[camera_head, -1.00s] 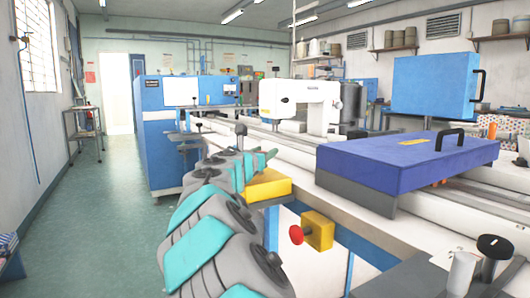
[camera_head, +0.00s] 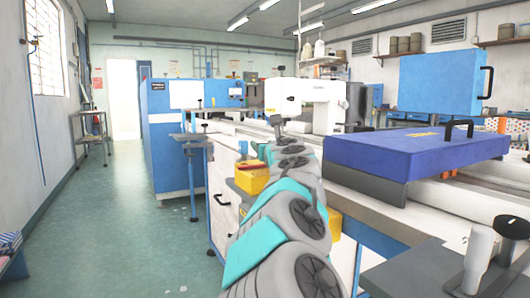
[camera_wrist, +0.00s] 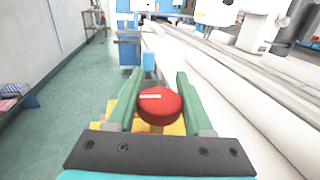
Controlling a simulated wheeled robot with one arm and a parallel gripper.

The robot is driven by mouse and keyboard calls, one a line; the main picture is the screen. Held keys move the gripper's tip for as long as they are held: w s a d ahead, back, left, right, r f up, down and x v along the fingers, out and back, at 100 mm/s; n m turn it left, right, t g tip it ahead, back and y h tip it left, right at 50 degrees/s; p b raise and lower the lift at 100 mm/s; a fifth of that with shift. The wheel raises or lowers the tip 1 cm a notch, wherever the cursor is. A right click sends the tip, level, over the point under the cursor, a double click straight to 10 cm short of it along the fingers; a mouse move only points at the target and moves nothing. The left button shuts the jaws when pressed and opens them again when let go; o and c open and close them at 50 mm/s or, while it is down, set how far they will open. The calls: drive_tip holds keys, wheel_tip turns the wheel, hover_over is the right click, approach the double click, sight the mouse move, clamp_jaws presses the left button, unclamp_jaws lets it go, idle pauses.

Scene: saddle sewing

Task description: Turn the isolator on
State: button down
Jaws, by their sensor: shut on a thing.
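The isolator's red round knob (camera_wrist: 160,108) with a pale mark on its face sits between the two green fingers of my gripper (camera_wrist: 157,85) in the wrist view. My gripper is shut on the knob. Part of a yellow box (camera_wrist: 176,128) shows behind and below the knob. In the head view a yellow box (camera_head: 334,225) shows partly behind my grey and teal arm. The knob and my fingertips are hidden behind the arm there.
Another yellow block (camera_head: 250,178) sits at the bench's left edge. A purple case (camera_head: 415,150) lies on the bench, and a white sewing machine (camera_head: 308,98) stands farther back. A blue cabinet (camera_head: 172,155) stands beyond. The green floor (camera_head: 120,220) at left is clear.

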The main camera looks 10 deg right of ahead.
drive_tip(key=shift+a+n+y, duration=0.15)
drive_tip(key=shift+n+y, duration=0.25)
drive_tip(key=shift+y, duration=0.2)
drive_tip(key=shift+r, duration=0.1)
drive_tip(key=shift+c, duration=1.4)
unclamp_jaws()
drive_tip(key=shift+s, duration=0.1)
drive_tip(key=shift+s+d+b, duration=0.2)
drive_tip(key=shift+s+b, duration=0.25)
drive_tip(key=shift+s, duration=0.2)
drive_tip(key=shift+s+d+b, duration=0.1)
drive_tip(key=shift+s+d, duration=0.05)
drive_tip(key=shift+s, duration=0.9)
drive_tip(key=shift+s+d+b, duration=0.1)
drive_tip(key=shift+s+d, duration=0.1)
drive_tip(key=shift+s, duration=0.85)
drive_tip(key=shift+s+d+b, duration=0.1)
drive_tip(key=shift+s+d, duration=0.05)
drive_tip(key=shift+s, duration=0.9)
drive_tip(key=shift+s, duration=0.1)
